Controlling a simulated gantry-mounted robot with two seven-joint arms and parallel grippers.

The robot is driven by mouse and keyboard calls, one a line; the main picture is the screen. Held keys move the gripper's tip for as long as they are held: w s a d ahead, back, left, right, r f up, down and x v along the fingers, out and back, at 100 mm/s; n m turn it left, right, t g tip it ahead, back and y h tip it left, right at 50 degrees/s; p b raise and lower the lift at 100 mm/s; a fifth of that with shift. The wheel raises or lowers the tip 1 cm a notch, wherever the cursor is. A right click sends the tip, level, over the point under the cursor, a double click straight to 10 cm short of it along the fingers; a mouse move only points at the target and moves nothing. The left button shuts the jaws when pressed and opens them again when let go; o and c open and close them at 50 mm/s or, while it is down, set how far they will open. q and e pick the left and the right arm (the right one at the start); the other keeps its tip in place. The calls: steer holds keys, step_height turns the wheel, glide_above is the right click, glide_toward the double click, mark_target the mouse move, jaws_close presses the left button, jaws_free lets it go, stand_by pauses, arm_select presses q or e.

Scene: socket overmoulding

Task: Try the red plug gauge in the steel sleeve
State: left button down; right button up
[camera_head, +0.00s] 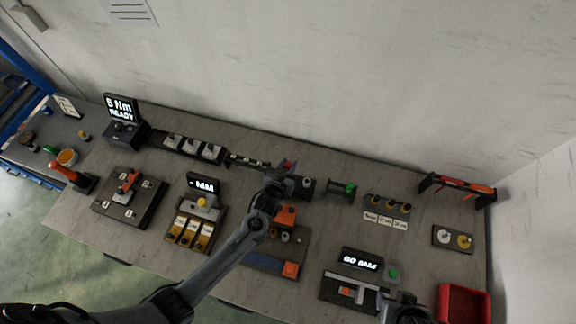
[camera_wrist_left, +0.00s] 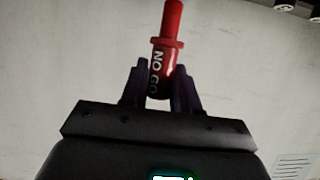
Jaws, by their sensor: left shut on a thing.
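The red plug gauge (camera_wrist_left: 165,50) is upright in the left wrist view, with a thin tip, a collar and white "NO GO" lettering. My left gripper (camera_wrist_left: 160,85) is shut on its lower body. In the head view the gauge (camera_head: 287,163) is a small red spot at my left gripper (camera_head: 281,176), above the back middle of the bench. A pale round metallic piece (camera_head: 307,183) in a dark holder just right of the gripper may be the steel sleeve; it is too small to be sure. My right arm's end (camera_head: 404,306) shows at the bottom edge, its fingers unclear.
A dark stand with a green gauge (camera_head: 350,187) is close on the right. A row of small parts (camera_head: 247,162) lies to the left. An orange block (camera_head: 286,214) is in front. A "GO MAM"-like display (camera_head: 361,259) and a red bin (camera_head: 463,303) are front right.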

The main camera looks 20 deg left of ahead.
arm_select(q)
steer(key=shift+r, duration=0.1)
steer(key=shift+r+p, duration=2.4)
steer(key=shift+r, duration=0.05)
steer(key=shift+f, duration=0.1)
